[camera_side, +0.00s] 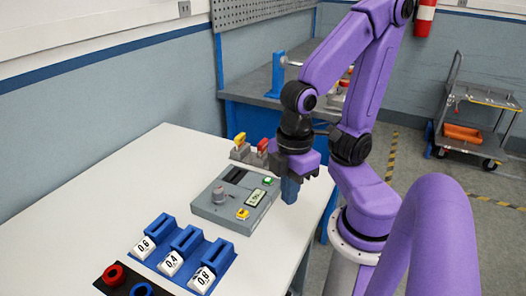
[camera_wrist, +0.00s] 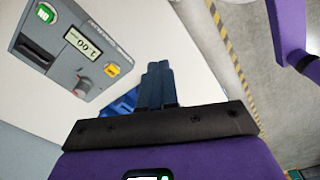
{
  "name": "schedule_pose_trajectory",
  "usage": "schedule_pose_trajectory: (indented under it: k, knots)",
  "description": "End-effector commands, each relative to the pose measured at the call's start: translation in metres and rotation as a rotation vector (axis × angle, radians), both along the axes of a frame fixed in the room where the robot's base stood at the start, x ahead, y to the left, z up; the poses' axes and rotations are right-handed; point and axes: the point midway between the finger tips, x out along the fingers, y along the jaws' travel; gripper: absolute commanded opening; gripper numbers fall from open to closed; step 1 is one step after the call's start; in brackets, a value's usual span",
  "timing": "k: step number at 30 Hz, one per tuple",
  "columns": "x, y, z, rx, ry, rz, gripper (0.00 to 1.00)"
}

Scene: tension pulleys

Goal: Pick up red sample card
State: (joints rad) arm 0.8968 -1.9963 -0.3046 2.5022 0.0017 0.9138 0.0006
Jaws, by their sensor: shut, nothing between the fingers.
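A red item (camera_side: 263,146), which looks like the red sample card, stands in a grey holder (camera_side: 247,155) behind the grey device in the side view. A yellow item (camera_side: 240,139) stands just to its left. My gripper (camera_side: 290,191) points down beside the right edge of the device, in front of and right of the red item. Its dark blue fingers are together, with nothing held. They also show closed in the wrist view (camera_wrist: 157,75). My gripper partly crowds the red item's right side in the side view. The red item is not seen in the wrist view.
The grey device (camera_side: 230,200) with a display, knob and buttons lies beside my gripper. Blue slotted holders with white number labels (camera_side: 182,250) stand at the front. Red and blue rings lie on a black mat (camera_side: 121,283). The left of the white table is clear.

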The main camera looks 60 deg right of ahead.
Motion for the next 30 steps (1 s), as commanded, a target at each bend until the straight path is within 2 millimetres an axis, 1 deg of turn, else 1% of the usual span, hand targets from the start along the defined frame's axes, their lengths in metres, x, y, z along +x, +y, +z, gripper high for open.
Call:
schedule_pose_trajectory:
  k: [13, 14, 15, 17, 18, 26, 29, 30]
  knots:
    - [0.0, 0.0, 0.0, 0.0, 0.0, 0.0, 0.0]
    - [0.0, 0.0, 0.0, 0.0, 0.0, 0.0, 0.1]
    - [0.0, 0.0, 0.0, 0.0, 0.0, 0.0, 0.23]
    - [0.0, 0.0, 0.0, 0.0, 0.0, 0.0, 0.42]
    - [0.0, 0.0, 0.0, 0.0, 0.0, 0.0, 0.49]
    - [0.0, 0.0, 0.0, 0.0, 0.0, 0.0, 0.49]
    - [0.007, -0.001, 0.001, -0.004, -0.006, 0.006, 0.49]
    - [0.012, -0.001, 0.002, -0.007, -0.011, 0.013, 0.49]
